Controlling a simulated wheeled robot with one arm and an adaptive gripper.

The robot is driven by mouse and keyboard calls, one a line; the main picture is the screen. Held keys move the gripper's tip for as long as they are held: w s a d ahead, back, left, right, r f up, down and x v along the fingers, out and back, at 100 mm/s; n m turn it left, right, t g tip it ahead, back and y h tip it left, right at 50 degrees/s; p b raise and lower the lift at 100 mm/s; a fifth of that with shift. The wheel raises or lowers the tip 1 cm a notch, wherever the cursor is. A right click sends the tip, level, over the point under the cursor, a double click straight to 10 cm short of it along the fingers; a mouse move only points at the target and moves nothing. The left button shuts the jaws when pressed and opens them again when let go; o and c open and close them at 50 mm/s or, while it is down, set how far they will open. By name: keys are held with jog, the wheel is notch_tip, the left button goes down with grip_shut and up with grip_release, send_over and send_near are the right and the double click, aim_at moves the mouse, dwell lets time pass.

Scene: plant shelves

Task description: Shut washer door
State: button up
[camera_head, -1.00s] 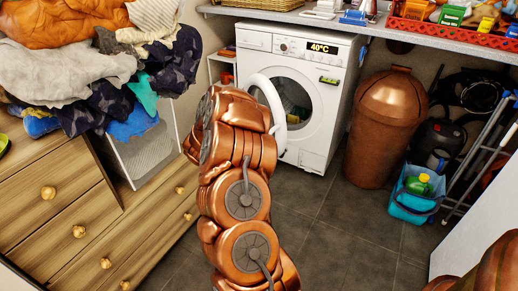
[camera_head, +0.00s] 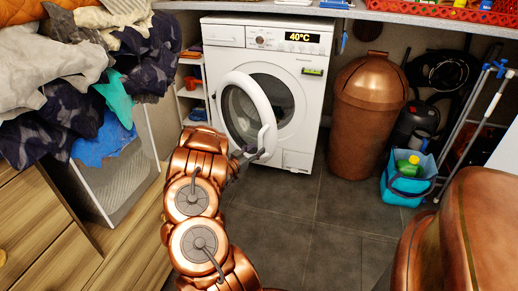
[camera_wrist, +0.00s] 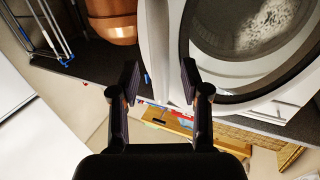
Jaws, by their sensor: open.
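The white washer (camera_head: 275,85) stands at the back under the counter, with a 40°C display. Its round door (camera_head: 245,112) has a white rim and stands open, swung out from the dark drum opening. My gripper (camera_head: 246,160) is low at the door's free edge, and part of it is hard to make out there. In the wrist view my gripper (camera_wrist: 160,78) has its two dark fingers spread apart. A white curved rim (camera_wrist: 160,40), apparently the door's, shows between and beyond the fingers. I cannot tell whether they touch it.
A copper bin (camera_head: 367,115), a blue caddy (camera_head: 407,182) with a green bottle and a drying rack (camera_head: 480,120) stand at the right. A laundry pile (camera_head: 75,90) and wooden drawers (camera_head: 40,235) fill the left. The grey floor (camera_head: 310,225) ahead is clear.

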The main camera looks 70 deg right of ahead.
aim_at(259, 147)
jog(key=shift+b+x, duration=0.4)
jog(key=shift+x, duration=1.35)
jog(key=shift+c, duration=0.4)
grip_shut()
